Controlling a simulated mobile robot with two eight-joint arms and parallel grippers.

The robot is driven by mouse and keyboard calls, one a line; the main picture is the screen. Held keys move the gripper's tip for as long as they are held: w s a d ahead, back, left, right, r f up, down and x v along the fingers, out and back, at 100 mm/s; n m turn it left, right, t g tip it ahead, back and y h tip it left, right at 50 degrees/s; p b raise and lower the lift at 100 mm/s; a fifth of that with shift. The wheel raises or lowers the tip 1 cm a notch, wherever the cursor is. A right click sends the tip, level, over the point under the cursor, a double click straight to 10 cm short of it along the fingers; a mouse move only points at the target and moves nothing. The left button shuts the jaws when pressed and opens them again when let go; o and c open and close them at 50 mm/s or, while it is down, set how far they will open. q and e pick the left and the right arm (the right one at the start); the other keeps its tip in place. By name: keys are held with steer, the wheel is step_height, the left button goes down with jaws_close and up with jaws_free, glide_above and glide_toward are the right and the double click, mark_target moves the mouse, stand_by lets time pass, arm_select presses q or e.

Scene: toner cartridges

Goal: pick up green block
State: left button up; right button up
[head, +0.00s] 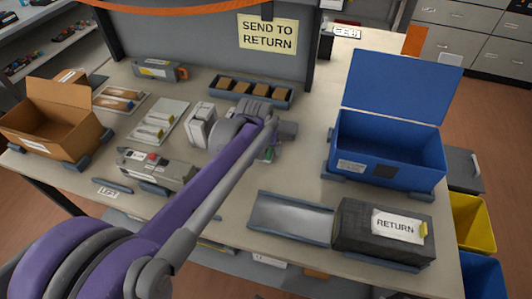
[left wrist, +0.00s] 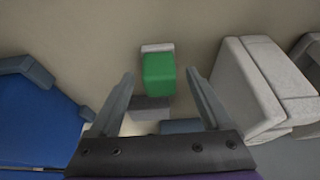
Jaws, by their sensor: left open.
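The green block (left wrist: 159,74) shows in the left wrist view, upright in the middle between my two fingers, with a pale grey piece at its far end and a grey piece below it. In the head view only a small green part (head: 268,154) shows beside my gripper; my arm hides the rest. My left gripper (head: 284,134) is open over the middle of the table, its fingers on either side of the block in the wrist view. My right gripper is in neither view.
A white device (head: 201,124) stands left of my gripper. A tray of brown blocks (head: 250,92) lies behind it. An open blue box (head: 388,150) stands to the right. A dark RETURN box (head: 384,235) and a grey tray (head: 290,218) are in front.

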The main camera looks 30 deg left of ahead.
arm_select(q)
steer(key=shift+w+f, duration=0.15)
steer(key=shift+f, duration=0.3)
jaws_close()
steer(key=shift+r, duration=0.1)
step_height(320, 180, up, 10)
steer(key=shift+f+p, duration=0.1)
steer(key=shift+p, duration=0.65)
